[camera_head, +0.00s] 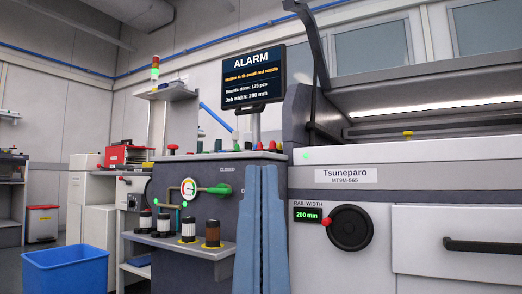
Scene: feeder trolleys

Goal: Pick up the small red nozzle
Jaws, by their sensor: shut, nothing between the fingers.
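Several small coloured pieces stand along the top of the grey cabinet in the middle. Red ones are a red piece (173,149) at the left end and a red piece (272,146) at the right end, behind my gripper. A green piece (218,145) stands between them. They are too small to tell which is the small red nozzle. My gripper (268,168) rises from the bottom edge as two blue-grey fingers side by side. It is shut and empty, in front of the cabinet's right side, with its tips a little below the cabinet top in the picture.
The grey cabinet (222,172) carries a gauge (189,188) and a green handle (219,189). Its lower shelf (172,243) holds several jars. The machine (347,152) with a black handwheel (350,228) fills the right. An alarm screen (253,75) stands behind. A blue bin (66,270) is lower left.

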